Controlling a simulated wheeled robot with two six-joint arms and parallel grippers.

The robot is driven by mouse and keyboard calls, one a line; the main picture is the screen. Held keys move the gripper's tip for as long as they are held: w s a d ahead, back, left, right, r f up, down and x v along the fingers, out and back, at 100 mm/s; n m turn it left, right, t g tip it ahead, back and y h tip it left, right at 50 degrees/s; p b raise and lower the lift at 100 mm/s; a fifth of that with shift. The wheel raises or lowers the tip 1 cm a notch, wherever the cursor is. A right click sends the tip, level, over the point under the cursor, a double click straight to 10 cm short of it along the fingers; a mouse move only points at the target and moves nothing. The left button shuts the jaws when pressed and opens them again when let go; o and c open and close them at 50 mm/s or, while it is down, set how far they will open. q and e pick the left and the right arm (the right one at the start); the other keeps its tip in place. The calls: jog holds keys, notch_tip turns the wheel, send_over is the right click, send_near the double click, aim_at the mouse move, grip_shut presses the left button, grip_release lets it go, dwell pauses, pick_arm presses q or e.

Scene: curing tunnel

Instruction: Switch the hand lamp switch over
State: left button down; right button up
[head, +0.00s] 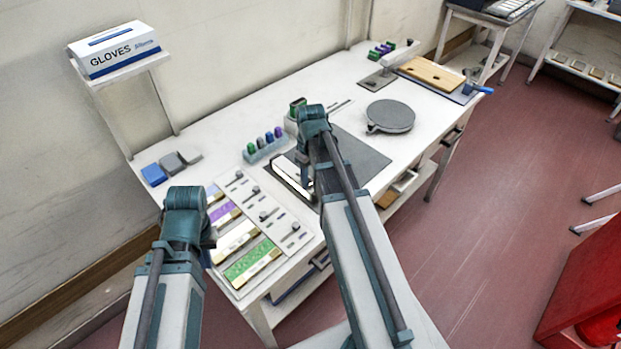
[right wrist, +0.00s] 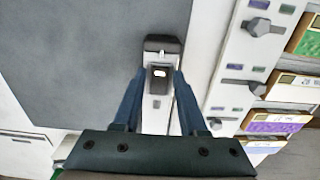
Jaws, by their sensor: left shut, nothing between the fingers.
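The hand lamp (head: 290,178) lies on the bench by the near-left edge of the grey mat, a slim dark-and-white body. In the right wrist view its dark end with a black switch (right wrist: 159,72) bearing a small light mark faces me. My right gripper (right wrist: 159,78) is over the lamp, with its blue fingers apart, one on either side of the switch end. I cannot tell whether they touch it. In the head view my right arm partly covers the lamp. My left gripper (head: 208,240) is shut and empty, by the bench's near-left end.
A panel with sliders (head: 262,215) and coloured label cards (head: 250,262) lies left of the lamp. A rack of small coloured bottles (head: 265,148) stands behind it. A round grey plate (head: 390,117) is further right. A glove box (head: 115,50) sits on a raised shelf.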

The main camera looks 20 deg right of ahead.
grip_shut()
jog(key=shift+w+g, duration=0.45)
jog(key=shift+g, duration=0.15)
pick_arm(q)
jog(key=shift+f, duration=0.2)
pick_arm(e)
jog(key=shift+w+a+g+h, duration=0.1)
jog(key=shift+g+h, duration=0.2)
pick_arm(q)
jog(key=shift+f+b, duration=0.1)
jog(key=shift+b, duration=0.2)
pick_arm(e)
jog(key=shift+g, duration=0.5)
jog(key=shift+s, duration=0.2)
jog(key=shift+o, duration=1.7)
grip_release()
jog(key=shift+r, duration=0.15)
